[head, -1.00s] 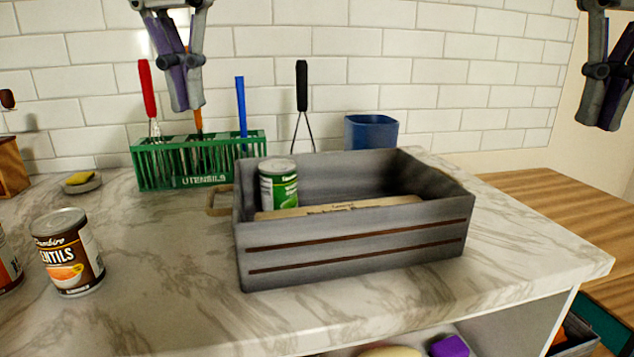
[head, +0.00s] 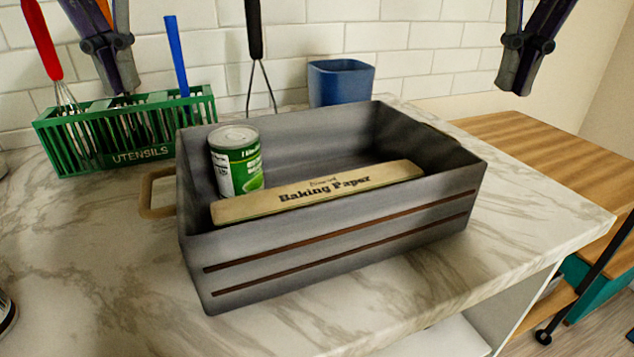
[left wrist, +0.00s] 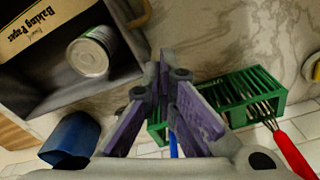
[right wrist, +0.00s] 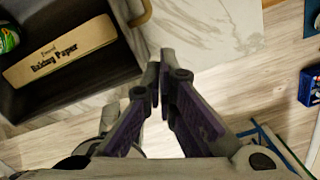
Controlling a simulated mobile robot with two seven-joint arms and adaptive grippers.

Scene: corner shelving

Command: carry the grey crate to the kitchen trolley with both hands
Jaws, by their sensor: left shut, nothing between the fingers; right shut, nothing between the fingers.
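The grey crate (head: 330,255) stands on the marble counter, holding a green-labelled can (head: 237,165) and a baking paper box (head: 320,192). Its left loop handle (head: 155,195) shows clearly; the right one is mostly hidden in the head view but shows in the right wrist view (right wrist: 140,12). My left gripper (head: 125,90) is shut and empty above the utensil rack, behind and left of the crate. My right gripper (head: 515,90) is shut and empty, above and behind the crate's right end. Neither touches the crate. A wood-topped unit (head: 545,150), apparently the trolley, is at the right.
A green utensil rack (head: 130,135) with tall utensils and a blue cup (head: 340,83) stand behind the crate by the tiled wall. Bare marble counter (head: 90,250) lies left and front of the crate. A black caster (head: 543,337) shows at lower right.

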